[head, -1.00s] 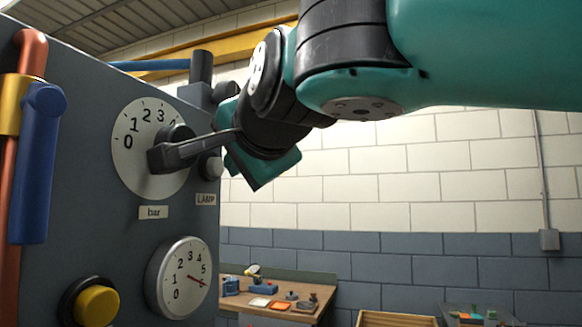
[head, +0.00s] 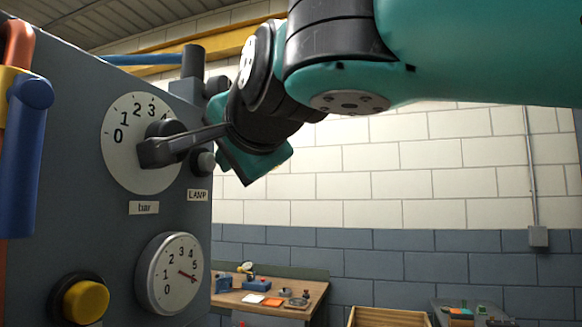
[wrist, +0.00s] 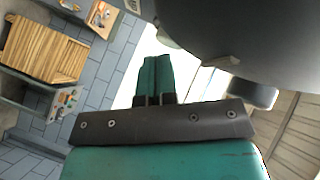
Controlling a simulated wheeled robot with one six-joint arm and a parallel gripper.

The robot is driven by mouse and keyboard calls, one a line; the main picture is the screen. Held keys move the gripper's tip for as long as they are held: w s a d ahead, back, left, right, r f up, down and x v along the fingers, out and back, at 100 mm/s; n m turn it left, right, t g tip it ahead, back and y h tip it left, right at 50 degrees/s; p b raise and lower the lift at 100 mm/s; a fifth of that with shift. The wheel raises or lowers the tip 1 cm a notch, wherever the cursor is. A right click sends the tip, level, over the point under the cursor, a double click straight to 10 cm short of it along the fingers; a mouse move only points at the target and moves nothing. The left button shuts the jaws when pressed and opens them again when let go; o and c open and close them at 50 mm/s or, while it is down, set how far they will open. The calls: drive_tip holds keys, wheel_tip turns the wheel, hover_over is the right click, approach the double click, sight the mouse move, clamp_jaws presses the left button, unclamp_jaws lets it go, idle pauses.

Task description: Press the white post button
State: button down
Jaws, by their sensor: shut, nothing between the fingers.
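I cannot make out a white post button in either view. In the head view the teal end of my arm hangs just right of the cabinet face, and the fingers cannot be made out there.
The cabinet carries a dial with a dark lever (head: 180,147), a gauge (head: 168,273), a yellow button (head: 85,302) and a blue handle (head: 22,160). A dark post (head: 196,62) rises at its far edge. A workbench (head: 300,290) and a wooden crate (head: 385,317) stand behind.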

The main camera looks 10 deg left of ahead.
drive_tip(key=shift+d, duration=0.55)
drive_tip(key=shift+d+b, duration=0.1)
drive_tip(key=shift+b, duration=0.25)
drive_tip(key=shift+s+d+b, duration=0.15)
drive_tip(key=shift+d+b, duration=0.85)
drive_tip(key=shift+d, duration=0.45)
drive_tip(key=shift+s+d+b, duration=0.15)
drive_tip(key=shift+d+b, duration=0.8)
drive_tip(key=shift+d, duration=0.5)
